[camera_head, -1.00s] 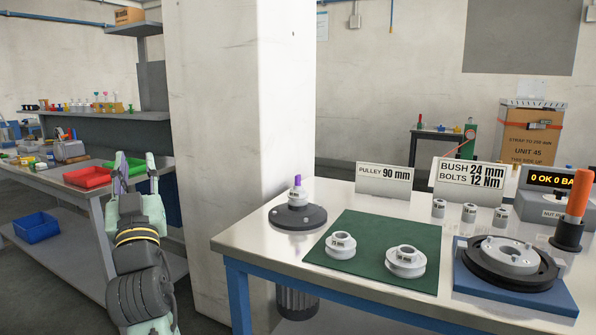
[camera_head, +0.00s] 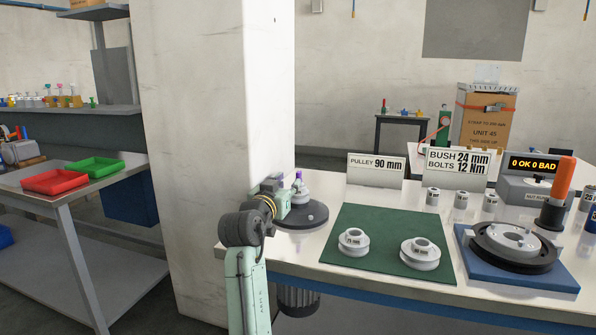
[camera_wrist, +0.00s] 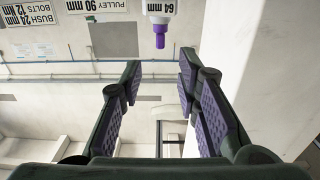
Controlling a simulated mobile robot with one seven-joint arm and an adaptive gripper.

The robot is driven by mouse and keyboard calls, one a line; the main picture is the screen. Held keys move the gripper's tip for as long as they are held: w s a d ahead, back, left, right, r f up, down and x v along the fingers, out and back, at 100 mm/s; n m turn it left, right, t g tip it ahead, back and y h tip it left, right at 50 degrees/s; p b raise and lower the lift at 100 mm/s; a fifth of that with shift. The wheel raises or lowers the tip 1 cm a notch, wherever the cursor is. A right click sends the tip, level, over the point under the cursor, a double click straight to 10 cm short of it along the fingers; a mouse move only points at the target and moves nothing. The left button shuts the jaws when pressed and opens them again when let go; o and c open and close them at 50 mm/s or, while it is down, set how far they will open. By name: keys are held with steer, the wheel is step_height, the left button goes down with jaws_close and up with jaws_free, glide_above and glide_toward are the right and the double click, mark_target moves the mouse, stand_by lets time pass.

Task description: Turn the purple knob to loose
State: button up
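The purple knob (camera_head: 298,175) tops a pale fitting labelled 64 mm in the wrist view, which stands on a round dark base (camera_head: 305,216) at the left end of the bench. In the wrist view the purple knob (camera_wrist: 159,32) appears upside down at the top, beyond the fingertips and roughly centred between them. My gripper (camera_wrist: 160,72) is open, with purple pads facing each other and nothing between them. In the head view my gripper (camera_head: 278,189) is just left of the fitting and partly covers it. I cannot tell whether they touch.
A green mat (camera_head: 385,238) with two pale pulleys lies to the right on the bench. A blue plate (camera_head: 545,279) with a dark ring and an orange-handled tool (camera_head: 560,190) stand further right. A white pillar (camera_head: 205,120) rises close behind and left of my arm.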

mark_target(298, 173)
steer(key=p+x, duration=0.2)
steer(key=x, duration=0.6)
steer(key=shift+w+d+r, duration=0.1)
steer(key=shift+w+d, duration=0.05)
steer(key=shift+w, duration=0.2)
steer(key=shift+w+d+p, duration=0.2)
steer(key=shift+w+p, duration=0.2)
steer(key=shift+w, duration=0.3)
jaws_close()
